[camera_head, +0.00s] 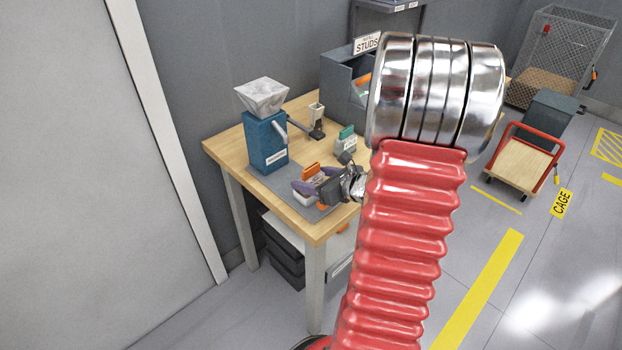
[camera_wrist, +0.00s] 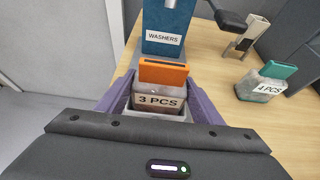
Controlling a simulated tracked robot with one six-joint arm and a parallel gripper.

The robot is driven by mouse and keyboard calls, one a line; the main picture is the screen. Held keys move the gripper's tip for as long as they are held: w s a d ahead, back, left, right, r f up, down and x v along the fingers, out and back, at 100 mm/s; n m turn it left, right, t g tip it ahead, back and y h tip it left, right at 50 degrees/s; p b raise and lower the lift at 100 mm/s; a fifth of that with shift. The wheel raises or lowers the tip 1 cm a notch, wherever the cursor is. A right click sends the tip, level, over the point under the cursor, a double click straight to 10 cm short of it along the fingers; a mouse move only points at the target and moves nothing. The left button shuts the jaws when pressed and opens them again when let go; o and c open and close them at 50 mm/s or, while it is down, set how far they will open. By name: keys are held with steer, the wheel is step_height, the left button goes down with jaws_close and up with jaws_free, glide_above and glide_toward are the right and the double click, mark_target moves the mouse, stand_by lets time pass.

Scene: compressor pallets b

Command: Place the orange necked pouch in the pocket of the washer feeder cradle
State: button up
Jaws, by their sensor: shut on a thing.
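The orange necked pouch (camera_wrist: 163,72) has an orange top and a clear body with a "3 PCS" label. It stands upright between the purple fingers of my gripper (camera_wrist: 160,88), which is shut on it. In the head view the pouch (camera_head: 313,171) shows beside my gripper (camera_head: 311,189). A pale grey rim, apparently the cradle (camera_wrist: 158,115), shows just below the pouch; it is pale in the head view (camera_head: 303,197). Whether the pouch's base rests in the pocket is hidden. The blue washer feeder (camera_head: 266,143), marked "WASHERS" in the wrist view (camera_wrist: 165,25), stands just beyond.
A teal-topped "4 PCS" pouch (camera_wrist: 268,82) stands to the right on the wooden table (camera_head: 225,147). A metal piece with a dark lever (camera_head: 316,118) stands behind. A grey "STUDS" bin (camera_head: 342,85) is at the back. A red cart (camera_head: 522,160) is on the floor at right.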

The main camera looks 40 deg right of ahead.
steer(key=o, duration=1)
steer(key=shift+f, duration=0.1)
steer(key=shift+s+r, duration=0.2)
steer(key=shift+r, duration=0.05)
steer(key=v, duration=1.1)
steer(key=shift+s, duration=0.25)
steer(key=shift+r, duration=0.1)
